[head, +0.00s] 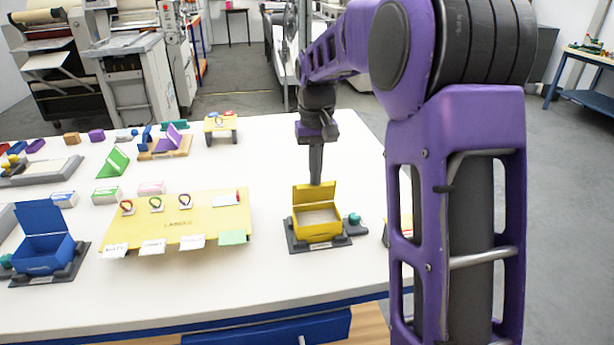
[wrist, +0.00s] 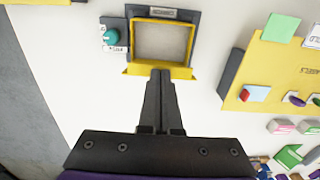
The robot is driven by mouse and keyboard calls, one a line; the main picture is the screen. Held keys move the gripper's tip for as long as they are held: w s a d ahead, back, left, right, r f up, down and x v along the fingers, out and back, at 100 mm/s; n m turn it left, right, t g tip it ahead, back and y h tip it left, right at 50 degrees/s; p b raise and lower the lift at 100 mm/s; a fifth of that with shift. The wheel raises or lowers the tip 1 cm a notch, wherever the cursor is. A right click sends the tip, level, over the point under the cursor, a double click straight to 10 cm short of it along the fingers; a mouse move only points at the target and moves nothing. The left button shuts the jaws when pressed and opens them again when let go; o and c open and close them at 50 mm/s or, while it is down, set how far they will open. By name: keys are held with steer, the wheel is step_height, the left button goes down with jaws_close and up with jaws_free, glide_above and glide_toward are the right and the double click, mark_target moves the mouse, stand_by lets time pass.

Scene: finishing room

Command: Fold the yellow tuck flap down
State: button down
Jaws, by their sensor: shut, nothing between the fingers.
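The yellow box (head: 318,229) sits open in a dark holder (head: 295,243) near the table's front right. Its yellow tuck flap (head: 315,194) stands up along the box's far edge. In the wrist view the flap (wrist: 133,70) is a thin yellow strip, partly covered by my fingers, and the box's pale inside (wrist: 161,42) shows beyond it. My gripper (head: 316,182) is shut and empty, pointing down at the flap's upper edge on the far side. It also shows in the wrist view (wrist: 160,73). I cannot tell whether the fingertips touch the flap.
A teal knob (head: 354,218) sits right of the yellow box. A yellow board (head: 180,235) with labels and small loops lies to the left. A blue box (head: 43,252) with a raised lid stands at far left. Bare white table (head: 270,165) lies behind and left of the yellow box.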

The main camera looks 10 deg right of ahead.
steer(key=shift+r+p, duration=1.65)
steer(key=shift+r, duration=3.3)
